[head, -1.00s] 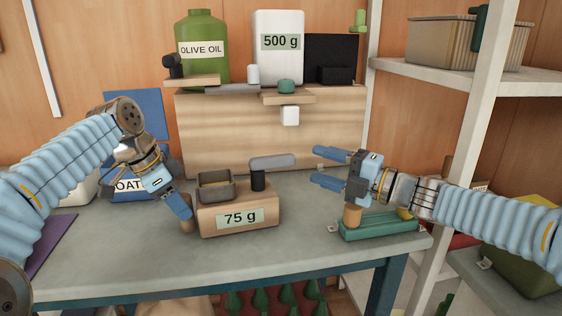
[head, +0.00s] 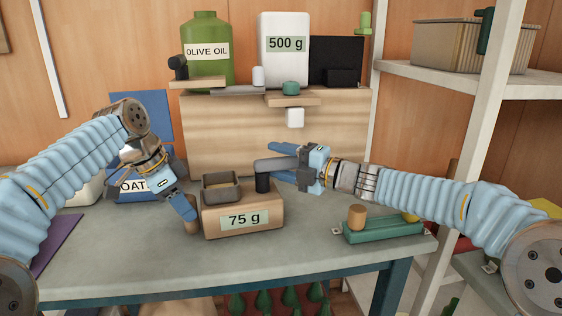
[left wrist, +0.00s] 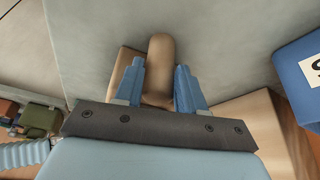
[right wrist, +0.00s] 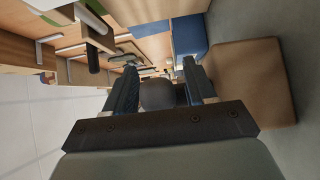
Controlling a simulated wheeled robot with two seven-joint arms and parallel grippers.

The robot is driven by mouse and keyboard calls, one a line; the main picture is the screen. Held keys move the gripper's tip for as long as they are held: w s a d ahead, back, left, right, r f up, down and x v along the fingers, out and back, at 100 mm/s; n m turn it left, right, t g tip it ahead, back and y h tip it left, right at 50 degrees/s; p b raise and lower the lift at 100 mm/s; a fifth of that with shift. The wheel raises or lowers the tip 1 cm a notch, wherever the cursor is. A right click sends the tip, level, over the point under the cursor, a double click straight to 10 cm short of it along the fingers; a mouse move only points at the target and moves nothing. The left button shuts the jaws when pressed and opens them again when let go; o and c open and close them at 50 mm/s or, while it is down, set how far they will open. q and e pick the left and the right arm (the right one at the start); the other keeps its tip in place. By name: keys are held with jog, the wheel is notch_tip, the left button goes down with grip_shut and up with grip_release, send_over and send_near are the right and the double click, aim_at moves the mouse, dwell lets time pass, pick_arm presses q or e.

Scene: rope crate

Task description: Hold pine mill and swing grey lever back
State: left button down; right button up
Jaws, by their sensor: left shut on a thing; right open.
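The pine mill (head: 243,216) is a light wooden block labelled 75 g, with a grey open hopper on top. It stands on the grey table. Its grey lever (head: 276,165) sits on a black post and points right. My left gripper (head: 191,217) is shut on the mill's brown side handle (left wrist: 160,68), left of the block. My right gripper (head: 272,163) is open at the lever's outer end, its fingers on either side of it. The right wrist view shows the dark rounded lever (right wrist: 158,95) between the fingers, with contact unclear, and the mill (right wrist: 250,80) beside them.
A wooden cabinet (head: 225,130) stands behind, bearing a green olive oil bottle (head: 206,70) and a white 500 g container (head: 284,65). A green tray (head: 385,231) with a wooden knob lies at right. The table's front is clear.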

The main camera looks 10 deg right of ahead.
jog(key=shift+c, duration=0.3)
grip_shut()
jog(key=m+t+h, duration=0.1)
jog(key=s+m+t+h, duration=0.1)
jog(key=h, duration=0.1)
jog(key=m+t+h, duration=0.1)
jog(key=m+t, duration=0.1)
jog(key=shift+s+d+r+h, duration=0.2)
jog(key=shift+s+h, duration=0.1)
jog(key=shift+h, duration=0.1)
jog(key=shift+s+h, duration=0.15)
jog(key=shift+h, duration=0.15)
jog(key=shift+f+m, duration=0.15)
jog(key=shift+m, duration=0.15)
jog(key=shift+o, duration=0.3)
grip_release()
